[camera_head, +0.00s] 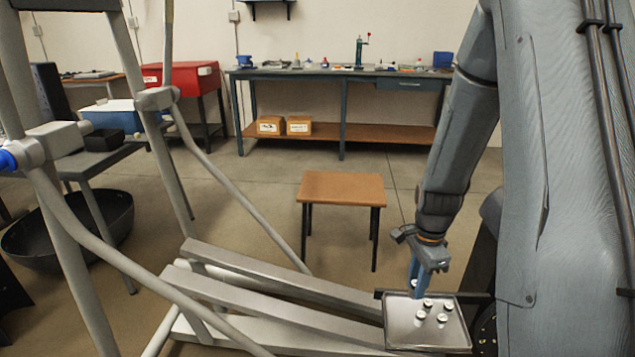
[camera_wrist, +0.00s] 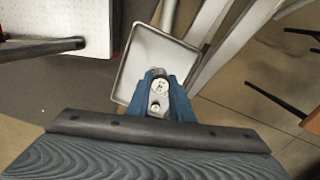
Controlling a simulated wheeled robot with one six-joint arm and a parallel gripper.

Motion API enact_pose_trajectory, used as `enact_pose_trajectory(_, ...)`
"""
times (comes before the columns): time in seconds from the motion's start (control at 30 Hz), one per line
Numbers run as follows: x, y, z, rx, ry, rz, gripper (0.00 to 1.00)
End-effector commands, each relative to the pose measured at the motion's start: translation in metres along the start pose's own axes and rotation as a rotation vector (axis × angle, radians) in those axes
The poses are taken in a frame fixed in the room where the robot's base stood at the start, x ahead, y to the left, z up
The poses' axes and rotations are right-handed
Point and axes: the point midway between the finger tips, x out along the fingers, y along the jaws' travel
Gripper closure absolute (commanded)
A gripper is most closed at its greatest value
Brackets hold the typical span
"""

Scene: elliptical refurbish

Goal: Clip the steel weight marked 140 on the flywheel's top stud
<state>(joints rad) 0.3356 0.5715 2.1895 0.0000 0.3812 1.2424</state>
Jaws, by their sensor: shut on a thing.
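My gripper (camera_head: 416,292) has blue fingers and points down over the left part of a metal tray (camera_head: 455,340). It is shut on a small steel weight (camera_wrist: 160,86), whose top shows between the fingers in the wrist view; its dark marking is too small to read surely. The fingers also show there (camera_wrist: 165,98). Several other small pale weights (camera_head: 442,318) with dark tops stand in the tray; their marks are unreadable. I cannot make out the flywheel or its top stud in either view.
Grey rails (camera_head: 280,290) of the elliptical frame run up to the tray from the left. A small brown-topped stool (camera_head: 343,188) stands behind. A workbench (camera_head: 340,74) lines the back wall. A black round tub (camera_head: 75,232) sits at the left. Open floor lies between.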

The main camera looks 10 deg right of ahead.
Motion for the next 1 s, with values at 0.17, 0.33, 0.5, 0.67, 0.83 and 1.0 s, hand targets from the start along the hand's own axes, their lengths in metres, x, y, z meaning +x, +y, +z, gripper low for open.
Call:
enact_pose_trajectory(0.17, -0.007, -0.001, 0.017, -0.161, 0.000, 0.000, 1.00)
enact_pose_trajectory(0.33, -0.018, -0.001, 0.050, -0.507, 0.000, 0.001, 1.00)
enact_pose_trajectory(0.5, -0.027, 0.002, 0.087, -0.894, 0.000, 0.001, 1.00)
enact_pose_trajectory(0.67, -0.035, 0.006, 0.118, -1.223, 0.000, 0.000, 1.00)
enact_pose_trajectory(0.83, -0.038, 0.011, 0.140, -1.462, -0.001, 0.001, 1.00)
enact_pose_trajectory(1.0, -0.039, 0.012, 0.148, -1.567, 0.001, -0.001, 1.00)
